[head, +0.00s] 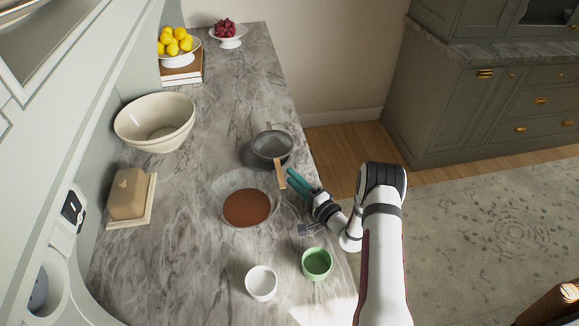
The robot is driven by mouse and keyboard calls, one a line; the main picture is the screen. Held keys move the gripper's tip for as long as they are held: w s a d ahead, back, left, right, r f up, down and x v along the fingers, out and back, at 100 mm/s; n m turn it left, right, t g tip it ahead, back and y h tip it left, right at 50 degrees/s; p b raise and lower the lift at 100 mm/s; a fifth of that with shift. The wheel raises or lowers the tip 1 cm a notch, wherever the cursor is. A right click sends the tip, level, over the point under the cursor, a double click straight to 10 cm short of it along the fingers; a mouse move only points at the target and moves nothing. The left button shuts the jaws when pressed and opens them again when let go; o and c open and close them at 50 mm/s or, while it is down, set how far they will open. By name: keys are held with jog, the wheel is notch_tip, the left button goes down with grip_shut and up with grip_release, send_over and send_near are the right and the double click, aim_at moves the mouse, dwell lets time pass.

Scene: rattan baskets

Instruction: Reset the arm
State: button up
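My gripper (293,178) has teal fingers and is over the right part of the marble counter (190,240). Its fingertips are close to the wooden handle (280,174) of a mesh sieve (272,144). I cannot tell whether they touch the handle, or whether the fingers are open or shut. The sieve rests on or over a dark grey bowl (250,156). My arm comes in from the lower right, beyond the counter's right edge.
A clear bowl with brown contents (247,207) is left of my gripper. A white cup (261,283) and green cup (317,263) stand nearer. A cream bowl (155,122), butter dish (128,194), lemons (174,41) and red fruit (225,28) are farther left and back.

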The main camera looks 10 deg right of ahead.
jog(key=shift+y, duration=0.5)
jog(key=r, duration=0.2)
jog(key=w+r, duration=0.1)
jog(key=r, duration=0.1)
jog(key=shift+d+r, duration=0.2)
jog(key=shift+r, duration=0.1)
jog(key=s+a+r+n+g+y, duration=0.4)
jog(key=s+a+r+g+y, duration=0.15)
jog(key=a+r, duration=0.5)
jog(key=s+a+r+n+g, duration=0.1)
jog(key=s+a+r+g, duration=0.15)
jog(key=s, duration=0.25)
jog(key=s+a+r+n+g+h, duration=0.1)
jog(key=s+a+r+g, duration=0.1)
jog(key=s+g, duration=0.25)
jog(key=s+a+r+n+g, duration=0.2)
jog(key=s+r, duration=0.1)
jog(key=s, duration=0.3)
jog(key=s+d+f+g+h, duration=0.1)
jog(key=s+d+h, duration=0.3)
jog(key=s, duration=0.6)
jog(key=s+d+f+g+h, duration=0.1)
jog(key=s+d+h, duration=0.4)
jog(key=s, duration=0.5)
jog(key=shift+s+d+f+m+h, duration=0.2)
jog(key=shift+d+f+m+h, duration=0.15)
jog(key=shift+h, duration=0.8)
